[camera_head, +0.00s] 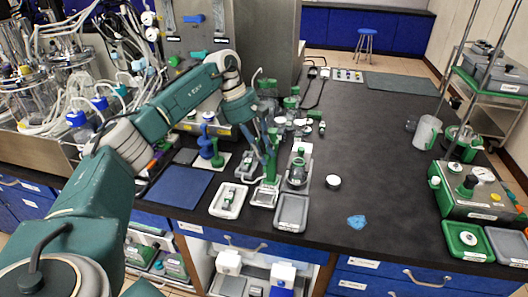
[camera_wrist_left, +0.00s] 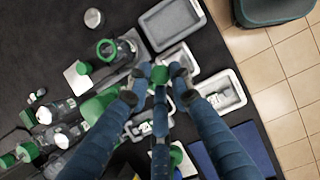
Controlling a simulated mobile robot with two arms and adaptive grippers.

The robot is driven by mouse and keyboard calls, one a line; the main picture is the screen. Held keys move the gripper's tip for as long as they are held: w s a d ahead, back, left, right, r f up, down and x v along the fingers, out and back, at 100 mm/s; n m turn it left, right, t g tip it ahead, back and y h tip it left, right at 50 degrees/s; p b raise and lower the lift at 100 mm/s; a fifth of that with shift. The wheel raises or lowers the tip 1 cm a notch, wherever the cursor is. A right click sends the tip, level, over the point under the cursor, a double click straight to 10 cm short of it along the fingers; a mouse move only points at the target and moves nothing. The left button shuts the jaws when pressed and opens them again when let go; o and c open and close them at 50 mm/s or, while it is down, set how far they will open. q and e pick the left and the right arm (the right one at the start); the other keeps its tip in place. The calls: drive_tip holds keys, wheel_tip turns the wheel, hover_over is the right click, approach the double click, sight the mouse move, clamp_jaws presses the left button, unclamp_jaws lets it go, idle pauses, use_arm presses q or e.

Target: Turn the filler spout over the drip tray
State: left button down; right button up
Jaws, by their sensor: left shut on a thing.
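My left gripper (camera_head: 267,158) reaches down from the left arm at the front of the black bench. In the head view the green filler part (camera_head: 270,172) stands upright below the fingers, over a small white-rimmed tray (camera_head: 263,197) that looks like the drip tray. This tray also shows partly in the wrist view (camera_wrist_left: 180,57), where the fingers cover some of it. My right gripper is not in view.
A grey tray (camera_head: 291,212) sits just right. A white tray with a small tool (camera_head: 229,201) and a blue mat (camera_head: 178,187) lie left. A glass jar with green parts (camera_head: 298,170) stands close behind.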

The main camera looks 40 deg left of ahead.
use_arm(q)
drive_tip(key=c, duration=1.6)
unclamp_jaws()
drive_tip(key=shift+s+f, duration=0.1)
drive_tip(key=shift+s, duration=0.05)
drive_tip(key=v, duration=1.2)
